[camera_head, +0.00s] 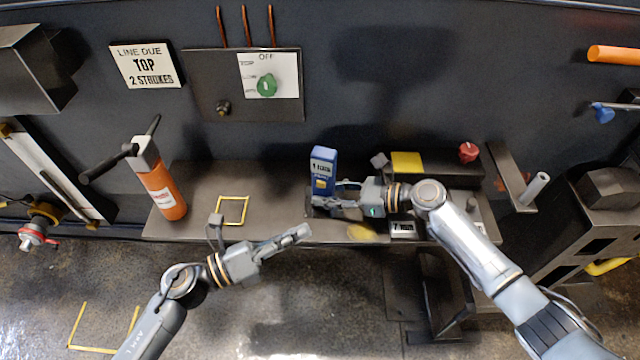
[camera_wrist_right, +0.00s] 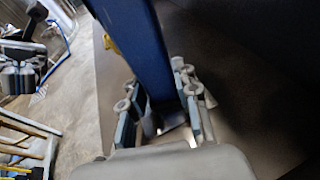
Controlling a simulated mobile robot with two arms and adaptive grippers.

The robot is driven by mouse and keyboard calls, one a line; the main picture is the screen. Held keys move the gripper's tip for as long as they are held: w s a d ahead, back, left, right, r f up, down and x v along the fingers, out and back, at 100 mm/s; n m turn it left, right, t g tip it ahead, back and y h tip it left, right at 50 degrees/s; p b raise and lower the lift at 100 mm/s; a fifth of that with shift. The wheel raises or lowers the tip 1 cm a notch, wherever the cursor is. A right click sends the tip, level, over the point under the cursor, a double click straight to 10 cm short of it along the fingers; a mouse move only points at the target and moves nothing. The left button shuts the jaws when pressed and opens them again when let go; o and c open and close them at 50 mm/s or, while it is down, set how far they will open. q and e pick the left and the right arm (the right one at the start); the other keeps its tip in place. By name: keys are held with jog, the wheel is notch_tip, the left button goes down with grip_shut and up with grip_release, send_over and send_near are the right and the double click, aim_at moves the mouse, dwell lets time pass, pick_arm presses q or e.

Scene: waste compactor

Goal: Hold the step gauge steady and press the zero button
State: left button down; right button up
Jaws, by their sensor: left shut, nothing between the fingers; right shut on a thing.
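The step gauge (camera_head: 323,166) is a blue upright device with a small display and a yellow patch on its front. It stands on the grey bench shelf. My right gripper (camera_head: 340,196) is shut on its lower part from the right. In the right wrist view the blue body of the gauge (camera_wrist_right: 138,45) rises between the fingers of my right gripper (camera_wrist_right: 165,115). My left gripper (camera_head: 303,232) is shut and empty, in front of the shelf edge, below and left of the gauge and apart from it. The zero button cannot be made out for certain.
An orange cylinder with a black handle (camera_head: 163,190) stands left on the shelf (camera_head: 275,190), beside a yellow square outline (camera_head: 232,210). A dark unit with a yellow block (camera_head: 407,162) and red knob (camera_head: 468,152) is at right.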

pick_arm(q)
send_near(332, 185)
jog(key=shift+w+d+r, duration=0.1)
jog(key=shift+w+d, duration=0.1)
jog(key=shift+d, duration=0.9)
jog(key=shift+w+d+r, duration=0.15)
jog(key=shift+w+d, duration=0.05)
jog(key=shift+d, duration=0.85)
jog(key=shift+w, duration=0.1)
jog(key=shift+w+d, duration=0.15)
jog(key=shift+w, duration=0.15)
jog(key=shift+w+d, duration=0.1)
jog(key=shift+w, duration=0.35)
dwell(0.4)
jog(key=shift+s, duration=0.1)
jog(key=shift+s+a, duration=0.25)
jog(key=shift+s, duration=0.55)
jog(key=s, duration=0.2)
jog(key=s+a, duration=0.1)
jog(key=s, duration=0.1)
jog(key=shift+s+a, duration=0.2)
jog(key=shift+s, duration=0.2)
